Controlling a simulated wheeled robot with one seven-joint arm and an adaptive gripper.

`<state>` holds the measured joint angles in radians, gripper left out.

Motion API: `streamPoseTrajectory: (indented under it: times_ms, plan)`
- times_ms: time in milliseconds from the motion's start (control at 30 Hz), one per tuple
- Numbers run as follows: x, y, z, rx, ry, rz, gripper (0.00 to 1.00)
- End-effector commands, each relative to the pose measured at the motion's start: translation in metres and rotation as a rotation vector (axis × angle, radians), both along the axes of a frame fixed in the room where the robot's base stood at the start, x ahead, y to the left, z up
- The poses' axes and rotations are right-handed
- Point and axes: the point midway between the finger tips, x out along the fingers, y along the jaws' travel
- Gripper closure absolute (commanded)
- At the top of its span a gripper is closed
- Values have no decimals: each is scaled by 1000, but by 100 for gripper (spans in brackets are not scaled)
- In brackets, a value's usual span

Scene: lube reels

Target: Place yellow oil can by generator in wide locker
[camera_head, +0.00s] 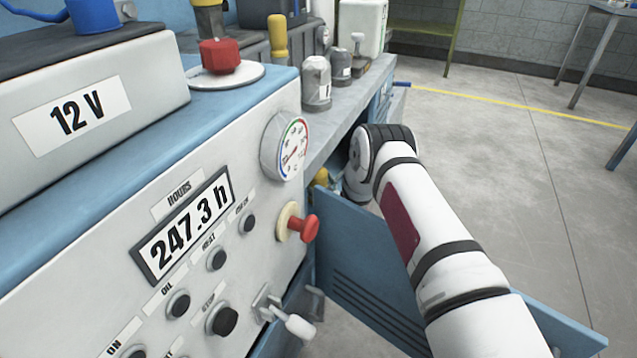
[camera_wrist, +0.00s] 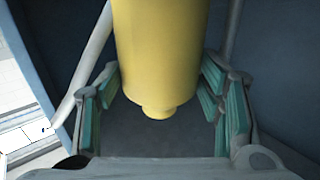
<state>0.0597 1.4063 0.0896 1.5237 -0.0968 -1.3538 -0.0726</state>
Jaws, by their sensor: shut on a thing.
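The yellow oil can (camera_wrist: 157,45) is between the green-padded fingers of my gripper (camera_wrist: 158,82) in the wrist view. My gripper is shut on it, and its narrow round end points toward the wrist camera. Dark blue locker walls (camera_wrist: 275,60) and a grey floor surround it. In the head view, my arm reaches down behind the open blue locker door (camera_head: 372,275), below the bench. A small yellow patch (camera_head: 321,178) shows beside the wrist and looks like the can. My gripper is hidden there. I cannot tell whether the can touches the locker floor.
The generator panel (camera_head: 205,235) fills the left front, with a red knob (camera_head: 303,228) sticking out. Grey canisters (camera_head: 317,82), a yellow bottle (camera_head: 277,38) and a white jug (camera_head: 362,25) stand on the bench. The open door lies close to my arm.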

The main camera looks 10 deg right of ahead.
Motion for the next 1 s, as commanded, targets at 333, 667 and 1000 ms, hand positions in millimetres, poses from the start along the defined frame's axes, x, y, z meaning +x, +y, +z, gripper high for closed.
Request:
streamPoseTrajectory:
  times_ms: [333,667,1000]
  plan:
    - [0,0,-3,0,1,0,19]
    - [-9,0,0,0,4,0,19]
    - [-62,-3,1,0,4,0,19]
